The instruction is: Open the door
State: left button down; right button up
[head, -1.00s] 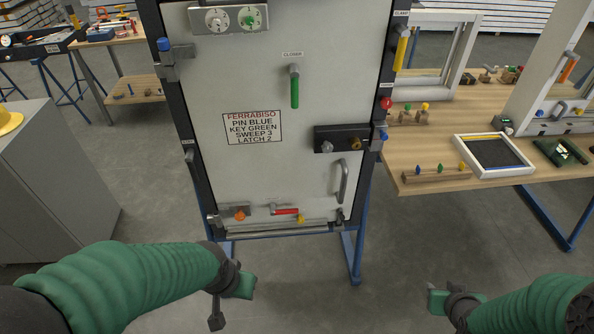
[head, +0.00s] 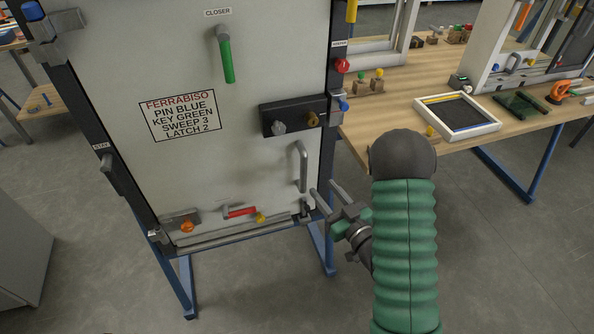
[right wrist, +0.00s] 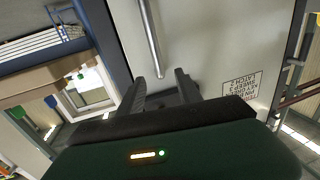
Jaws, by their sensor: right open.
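The grey door panel (head: 190,60) stands in a dark frame and looks shut. A vertical metal pull handle (head: 302,167) is at its lower right; the bar also shows in the right wrist view (right wrist: 150,40). My right gripper (head: 323,188) is open and empty, just right of and below the handle, apart from it. In the right wrist view its two fingers (right wrist: 160,86) point at the panel near the bar's end. A green closer lever (head: 227,60) hangs down. A dark lock block (head: 268,121) carries two knobs. A red-handled latch (head: 240,211) sits low. My left gripper is out of view.
The door label (head: 180,114) reads pin blue, key green, sweep 3, latch 2. A blue-ended part (head: 343,104) and a red knob (head: 342,66) sit on the right frame edge. A wooden bench (head: 385,98) with a tray (head: 489,131) stands close at right.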

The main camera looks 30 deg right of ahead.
aim_at(306, 165)
jog(key=w+b, duration=0.1)
jog(key=w, duration=0.1)
jog(key=w+b, duration=0.1)
jog(key=w, duration=0.1)
jog(key=w+b, duration=0.2)
jog(key=shift+w+d+f, duration=0.15)
jog(key=shift+w+d, duration=0.15)
jog(key=shift+d, duration=0.1)
jog(key=w, duration=0.6)
jog(key=shift+d+b, duration=0.1)
jog(key=shift+b, duration=0.2)
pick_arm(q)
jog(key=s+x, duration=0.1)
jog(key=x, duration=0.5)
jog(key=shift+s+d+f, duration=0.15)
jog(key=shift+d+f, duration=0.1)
pick_arm(e)
grip_shut()
